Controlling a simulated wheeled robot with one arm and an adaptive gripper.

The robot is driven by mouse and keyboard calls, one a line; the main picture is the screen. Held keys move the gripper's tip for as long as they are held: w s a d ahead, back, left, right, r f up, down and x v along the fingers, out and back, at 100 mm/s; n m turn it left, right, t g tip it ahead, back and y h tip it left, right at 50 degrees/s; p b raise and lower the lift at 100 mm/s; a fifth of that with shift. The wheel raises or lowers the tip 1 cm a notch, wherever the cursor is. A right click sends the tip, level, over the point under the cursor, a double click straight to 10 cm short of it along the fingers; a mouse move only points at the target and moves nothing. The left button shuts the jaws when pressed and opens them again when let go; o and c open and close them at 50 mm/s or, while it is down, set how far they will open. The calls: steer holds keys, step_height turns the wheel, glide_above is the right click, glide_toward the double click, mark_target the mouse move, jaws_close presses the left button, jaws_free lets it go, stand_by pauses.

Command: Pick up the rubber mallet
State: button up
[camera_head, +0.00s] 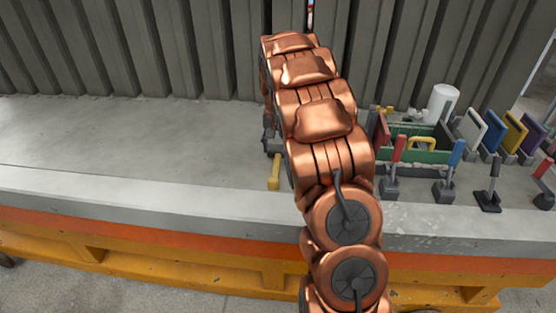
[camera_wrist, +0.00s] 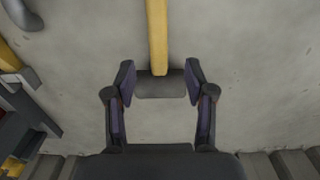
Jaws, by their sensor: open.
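The rubber mallet has a yellow handle and a dark grey head. In the wrist view the mallet (camera_wrist: 158,40) lies with its head between the fingertips of my gripper (camera_wrist: 160,82), with a gap on each side. The handle runs away toward the top edge of that view. My gripper is open and holds nothing. In the head view the mallet's yellow handle (camera_head: 273,172) shows just left of my arm. The rest of the mallet is hidden or hard to tell from the dark gripper parts there.
A green toolbox (camera_head: 412,155) stands right of my arm, with a white cylinder (camera_head: 440,103) behind it. Several upright-handled tools, such as a blue-handled one (camera_head: 449,172), stand in front. Coloured panels stand further right. A ribbed wall (camera_head: 180,50) closes the back. The slab left is clear.

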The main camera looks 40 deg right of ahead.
mark_target(277, 161)
steer(key=shift+s+f+p, duration=0.1)
steer(key=shift+f+p, duration=1)
steer(key=shift+f, duration=2.2)
jaws_close()
